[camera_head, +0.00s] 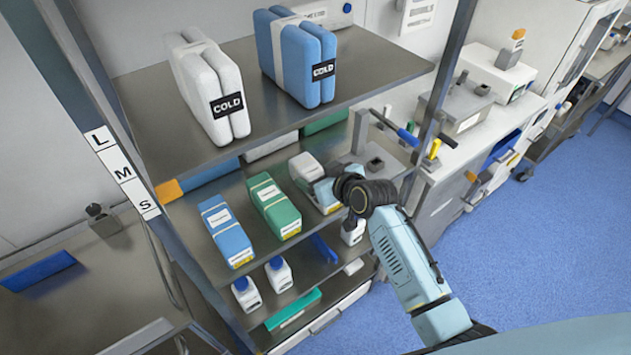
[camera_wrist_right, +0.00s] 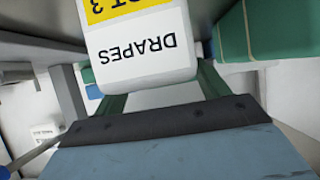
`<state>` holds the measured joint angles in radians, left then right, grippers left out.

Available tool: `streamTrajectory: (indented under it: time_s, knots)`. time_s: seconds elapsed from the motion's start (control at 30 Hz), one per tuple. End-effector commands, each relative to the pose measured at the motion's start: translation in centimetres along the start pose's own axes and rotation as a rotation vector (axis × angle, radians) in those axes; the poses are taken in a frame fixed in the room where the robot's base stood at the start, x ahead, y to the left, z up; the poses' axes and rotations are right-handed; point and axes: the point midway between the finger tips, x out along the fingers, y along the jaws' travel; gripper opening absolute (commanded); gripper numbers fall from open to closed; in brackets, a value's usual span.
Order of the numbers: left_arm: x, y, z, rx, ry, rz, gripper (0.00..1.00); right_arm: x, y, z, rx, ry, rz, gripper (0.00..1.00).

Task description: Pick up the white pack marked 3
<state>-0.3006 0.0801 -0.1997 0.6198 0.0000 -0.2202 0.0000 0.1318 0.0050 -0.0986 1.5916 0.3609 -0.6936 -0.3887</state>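The white pack (camera_head: 304,166) stands on the middle shelf, right of the green pack, its front partly covered by my right gripper. In the right wrist view the white pack (camera_wrist_right: 138,50) appears upside down, with "DRAPES" and a yellow label ending in "3". My right gripper (camera_head: 326,188) is at the pack's front. In the wrist view its two fingers (camera_wrist_right: 162,88) stand apart with a clear gap between them. The left finger's tip is hidden by the pack, and the right finger shows beside its edge. Contact cannot be told. My left gripper is not in view.
A green pack (camera_head: 272,205) and a blue pack (camera_head: 228,232) stand left of the white one. The upper shelf (camera_head: 372,62) overhangs them, carrying white and blue COLD packs. Small bottles (camera_head: 278,274) stand in front below. A rack post (camera_head: 444,75) rises at the right.

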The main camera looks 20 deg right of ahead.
Motion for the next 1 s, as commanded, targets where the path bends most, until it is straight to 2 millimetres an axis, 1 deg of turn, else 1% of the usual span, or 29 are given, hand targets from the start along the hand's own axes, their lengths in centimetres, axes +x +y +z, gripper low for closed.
streamTrajectory:
  time_s: [0.03, 0.3, 0.37, 0.57, 0.67, 0.77, 1.0]
  knots:
    - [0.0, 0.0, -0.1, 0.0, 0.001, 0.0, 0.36, 0.0, 0.0, 0.0, 0.0, 0.0, 0.0, 0.67]
    - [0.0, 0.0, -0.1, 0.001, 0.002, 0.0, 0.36, 0.0, 0.0, 0.0, 0.0, -0.001, 0.0, 0.32]
    - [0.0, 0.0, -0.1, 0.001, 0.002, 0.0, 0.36, 0.0, 0.0, 0.0, 0.0, -0.001, 0.0, 0.24]
    - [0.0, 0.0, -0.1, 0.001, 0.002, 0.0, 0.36, -0.1, 0.0, -0.1, 0.0, 0.002, 0.0, 0.24]
    - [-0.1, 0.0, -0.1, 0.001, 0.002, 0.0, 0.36, -0.3, 0.0, -0.7, -0.001, 0.004, 0.001, 0.24]
    - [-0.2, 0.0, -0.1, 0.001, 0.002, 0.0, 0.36, -1.0, 0.0, -2.0, -0.003, 0.006, 0.001, 0.24]
    - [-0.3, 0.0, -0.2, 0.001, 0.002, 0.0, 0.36, -3.4, 0.0, -6.4, -0.003, 0.007, 0.0, 0.24]
